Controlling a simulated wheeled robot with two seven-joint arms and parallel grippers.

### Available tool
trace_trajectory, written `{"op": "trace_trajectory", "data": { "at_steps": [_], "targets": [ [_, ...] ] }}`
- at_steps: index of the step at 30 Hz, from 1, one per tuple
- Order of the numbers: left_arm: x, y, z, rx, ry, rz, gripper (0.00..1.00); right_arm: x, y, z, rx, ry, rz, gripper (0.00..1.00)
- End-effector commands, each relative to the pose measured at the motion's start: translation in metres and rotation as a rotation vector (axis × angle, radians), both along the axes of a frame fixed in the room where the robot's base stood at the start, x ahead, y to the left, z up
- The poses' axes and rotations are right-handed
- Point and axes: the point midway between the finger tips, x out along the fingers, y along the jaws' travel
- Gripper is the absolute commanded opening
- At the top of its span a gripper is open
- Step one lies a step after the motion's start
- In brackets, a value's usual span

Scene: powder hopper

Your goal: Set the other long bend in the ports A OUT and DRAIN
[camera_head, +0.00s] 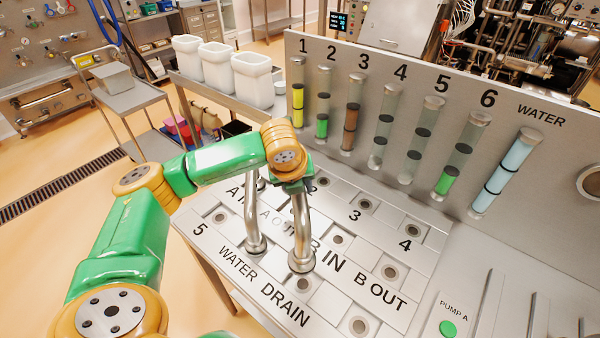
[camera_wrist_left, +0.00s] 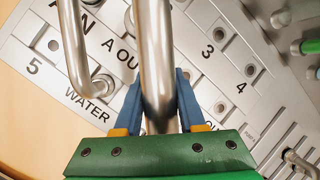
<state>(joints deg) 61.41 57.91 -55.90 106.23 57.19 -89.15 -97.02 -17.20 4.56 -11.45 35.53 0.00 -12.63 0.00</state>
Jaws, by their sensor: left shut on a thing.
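My left gripper (camera_wrist_left: 155,110) is shut on a long steel bend (camera_head: 302,225), whose pipe runs between the blue fingers in the left wrist view (camera_wrist_left: 157,60). Its near flanged end (camera_head: 302,261) is just behind the open DRAIN port (camera_head: 303,285) in the head view and seems to hang above the panel. Its far end is hidden behind my gripper, so I cannot tell how it stands to A OUT. A second long bend (camera_head: 252,210) stands beside it on the left, its near end at the WATER port; it also shows in the left wrist view (camera_wrist_left: 76,50).
The port panel (camera_head: 420,258) has several open ports, including one near the label 4 (camera_head: 412,231). Behind it stands a wall with numbered tubes (camera_head: 436,140). White bins (camera_head: 252,80) stand on a trolley at the back left. A green PUMP A button (camera_head: 448,328) is at front right.

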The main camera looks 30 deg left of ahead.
Motion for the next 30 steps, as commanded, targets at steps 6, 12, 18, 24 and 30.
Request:
{"op": "trace_trajectory", "data": {
  "at_steps": [6,12,18,24,30],
  "targets": [
    [0.000,0.000,-0.015,0.000,-0.003,0.000,0.00,-0.001,0.000,0.000,0.000,0.002,0.000,0.50],
    [0.000,0.000,-0.039,0.000,-0.003,-0.001,0.00,-0.001,0.000,-0.010,0.000,0.001,0.000,0.50],
    [0.000,0.000,-0.057,0.000,-0.004,-0.001,0.00,-0.001,0.000,-0.035,0.000,0.001,0.000,0.50],
    [0.001,0.000,-0.072,0.000,-0.005,-0.002,0.00,0.000,0.000,-0.058,0.000,0.000,0.000,0.50],
    [0.000,0.000,-0.088,0.000,-0.001,-0.001,0.00,0.000,0.000,-0.062,0.000,0.000,0.000,0.50]
  ]
}}
